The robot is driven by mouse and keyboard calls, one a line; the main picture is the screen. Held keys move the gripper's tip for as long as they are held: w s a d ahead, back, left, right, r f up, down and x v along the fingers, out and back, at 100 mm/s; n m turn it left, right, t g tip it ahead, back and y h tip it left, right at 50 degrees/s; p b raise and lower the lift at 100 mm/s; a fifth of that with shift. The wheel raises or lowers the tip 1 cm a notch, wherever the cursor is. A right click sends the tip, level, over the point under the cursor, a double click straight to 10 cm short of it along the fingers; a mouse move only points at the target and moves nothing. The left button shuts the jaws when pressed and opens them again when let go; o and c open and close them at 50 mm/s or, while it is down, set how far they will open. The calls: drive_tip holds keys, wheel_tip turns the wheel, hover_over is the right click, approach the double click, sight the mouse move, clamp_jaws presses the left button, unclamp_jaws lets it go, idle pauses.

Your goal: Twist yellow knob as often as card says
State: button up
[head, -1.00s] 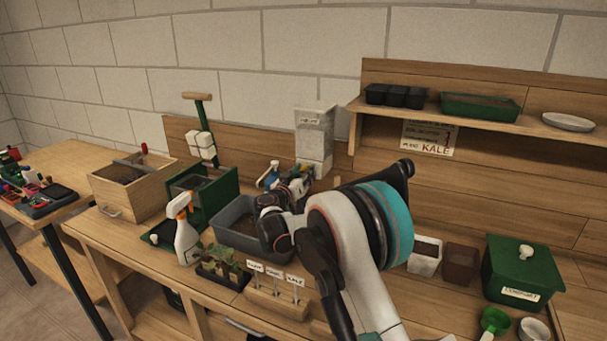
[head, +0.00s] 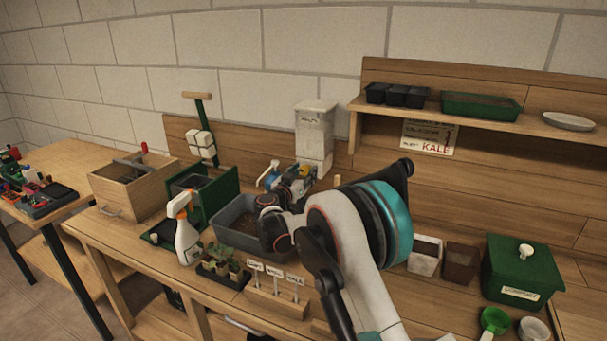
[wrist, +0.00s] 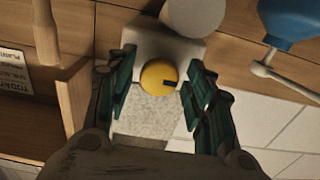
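The yellow knob (wrist: 158,76) is on the front of a pale dispenser (wrist: 148,115), with a dark mark pointing to the right side of its face in the wrist view. My gripper (wrist: 160,78) is open, its green fingers on either side of the knob with narrow gaps. In the head view the tall pale dispenser (head: 315,135) stands against the back wall, and my gripper (head: 298,178) is in front of its lower part. The card (head: 430,137) hangs under the shelf; "KALE" in red is legible, the smaller lines are not.
A white spray bottle (head: 186,238), seedling tray (head: 222,277) and label stand (head: 275,302) are nearer the front edge. A green lidded box (head: 520,275) is right.

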idle(0.3)
drive_tip(key=v, duration=1.2)
drive_tip(key=shift+r, duration=0.1)
